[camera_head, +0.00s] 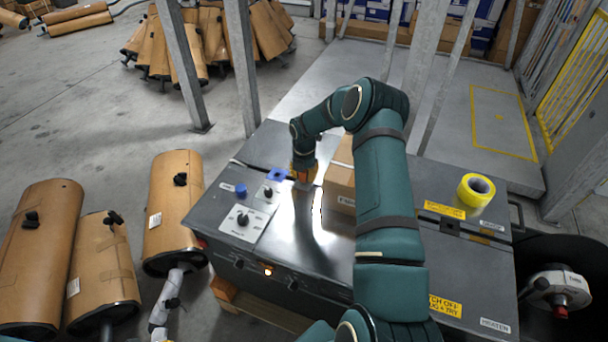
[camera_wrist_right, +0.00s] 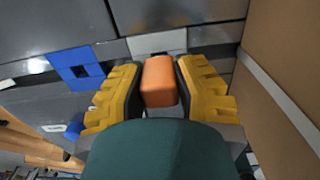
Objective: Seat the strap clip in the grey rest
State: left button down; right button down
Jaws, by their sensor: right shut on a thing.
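My right gripper (camera_head: 304,173) reaches down over the far part of the metal bench top. In the right wrist view my right gripper (camera_wrist_right: 158,78) is shut on an orange block, the strap clip (camera_wrist_right: 159,82), between its yellow ridged fingers. A light grey piece, apparently the grey rest (camera_wrist_right: 157,42), lies just beyond the clip and is partly covered by it and the fingers. I cannot tell whether the clip touches it. A blue holder with a square opening (camera_wrist_right: 78,70) lies to the left, apart from the fingers. My left gripper is not in view.
A cardboard box (camera_head: 339,180) stands close to the right of my gripper. A blue knob (camera_head: 240,190) and control plates (camera_head: 243,222) are at the bench's left. Yellow tape (camera_head: 476,189) lies at the right. The middle of the bench top (camera_head: 300,235) is clear.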

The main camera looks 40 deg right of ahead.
jog(key=shift+f+b, duration=0.35)
jog(key=shift+f, duration=0.1)
dwell(0.5)
jog(key=c, duration=0.7)
grip_release()
jog(key=shift+c, duration=0.2)
notch_tip(320, 180, up, 12)
